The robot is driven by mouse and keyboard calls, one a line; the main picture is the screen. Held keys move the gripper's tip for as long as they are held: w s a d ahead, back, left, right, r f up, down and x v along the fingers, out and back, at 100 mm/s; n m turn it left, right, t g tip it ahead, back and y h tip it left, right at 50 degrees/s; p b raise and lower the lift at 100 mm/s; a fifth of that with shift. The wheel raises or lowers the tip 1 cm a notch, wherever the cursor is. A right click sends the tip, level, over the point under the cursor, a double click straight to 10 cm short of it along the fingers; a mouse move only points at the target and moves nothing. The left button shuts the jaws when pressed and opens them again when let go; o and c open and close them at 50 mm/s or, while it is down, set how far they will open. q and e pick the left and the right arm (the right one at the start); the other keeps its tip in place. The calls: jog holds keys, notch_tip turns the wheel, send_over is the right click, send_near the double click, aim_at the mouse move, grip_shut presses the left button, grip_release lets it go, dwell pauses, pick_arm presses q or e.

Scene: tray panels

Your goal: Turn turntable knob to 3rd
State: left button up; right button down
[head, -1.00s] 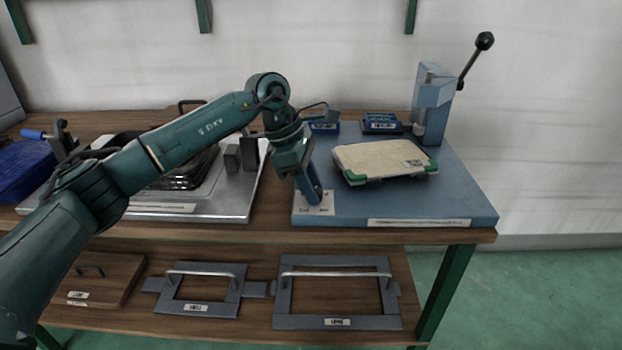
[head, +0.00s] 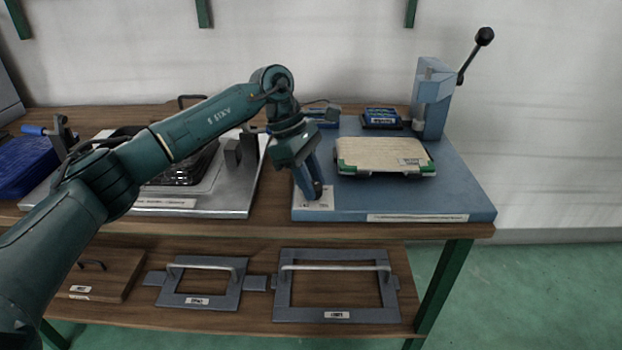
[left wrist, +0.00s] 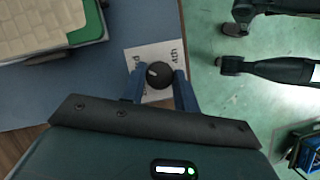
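The turntable knob (left wrist: 160,75) is a round black dial with a light mark on its left side, seen in the left wrist view. It sits on a white label plate (left wrist: 150,50), also in the head view (head: 325,203). "4th" reads at the plate's right; a label at its left is partly hidden by a finger. My left gripper (left wrist: 160,90) is shut on the knob, one blue finger on each side; it also shows in the head view (head: 316,192). The turntable holds a beige panel (head: 385,155) with green corners. My right gripper is not in view.
A blue lever press (head: 432,100) stands at the back right of the blue base (head: 450,190). A metal tray fixture (head: 235,195) is left of it, under my arm. Handled frames (head: 337,285) lie on the lower shelf. The base's front right is clear.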

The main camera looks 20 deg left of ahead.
pick_arm(q)
jog(key=o, duration=0.5)
jog(key=shift+c, duration=0.2)
jog(key=p+v, duration=0.2)
jog(key=v, duration=1.1)
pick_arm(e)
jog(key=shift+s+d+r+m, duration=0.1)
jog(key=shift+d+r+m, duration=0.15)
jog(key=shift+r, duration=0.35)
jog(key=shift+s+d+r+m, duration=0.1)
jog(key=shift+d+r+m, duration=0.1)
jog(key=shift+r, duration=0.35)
pick_arm(q)
jog(key=shift+s+r, duration=0.1)
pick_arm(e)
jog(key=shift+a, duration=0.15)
